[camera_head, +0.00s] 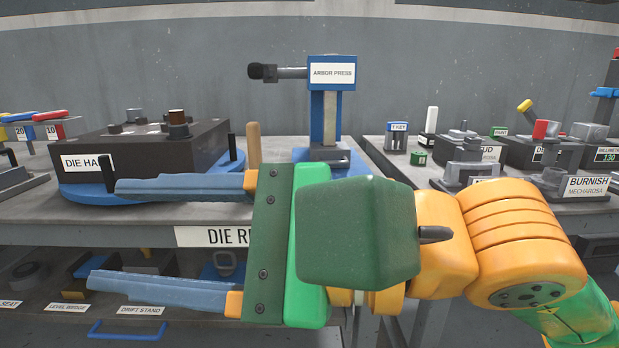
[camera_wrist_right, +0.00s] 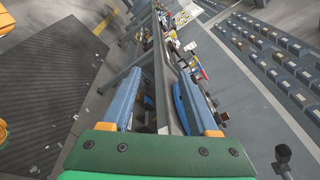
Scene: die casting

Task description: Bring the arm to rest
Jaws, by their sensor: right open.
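My right arm (camera_head: 520,235) comes in from the right in the head view, orange and green. Its right gripper (camera_head: 140,240) points left with its two blue fingers wide apart and nothing between them. The upper finger is in front of the die block and the lower finger is in front of the shelf below. In the right wrist view, the same gripper (camera_wrist_right: 160,100) shows both blue fingers apart, with a table edge running between them. Whether the fingers touch anything cannot be told. My left gripper is not in view.
A dark die block (camera_head: 140,148) sits on a blue base at the left. A blue arbor press (camera_head: 330,110) stands at the back middle. Labelled tools, including the burnish block (camera_head: 585,187), crowd the right table. A lower shelf (camera_head: 60,300) holds more parts.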

